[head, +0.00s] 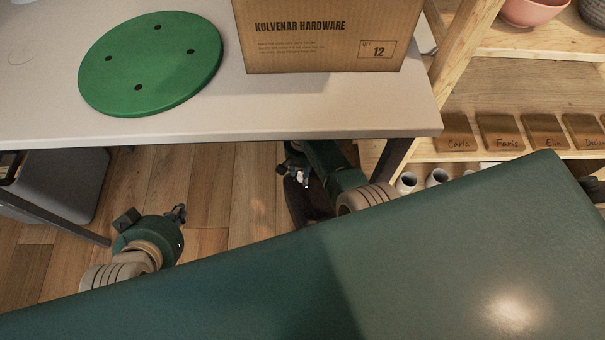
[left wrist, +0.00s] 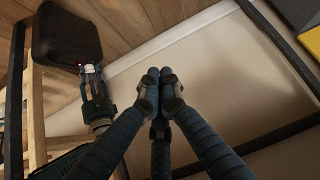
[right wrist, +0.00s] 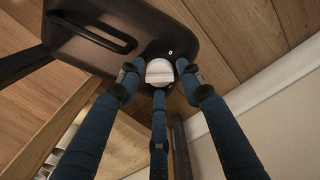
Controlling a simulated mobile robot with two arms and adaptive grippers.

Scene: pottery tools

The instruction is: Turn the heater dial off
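The heater is a dark, rounded box with a slot in its face. It fills the top of the right wrist view (right wrist: 110,22), and part of it shows under the table in the head view (head: 296,203). Its pale round dial (right wrist: 159,73) sits between the fingers of my right gripper (right wrist: 159,76), which are spread around it; firm contact is not clear. In the head view my right gripper (head: 296,174) is at the heater under the table edge. My left gripper (head: 180,213) is empty, its fingertips together in the left wrist view (left wrist: 160,77). The heater also shows there (left wrist: 68,38).
A pale table (head: 290,112) overhangs my right arm and carries a green disc (head: 150,63) and a cardboard box (head: 325,35). A wooden shelf (head: 500,80) with name tiles stands right. A grey bin (head: 75,185) is left. The wooden floor between the grippers is clear.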

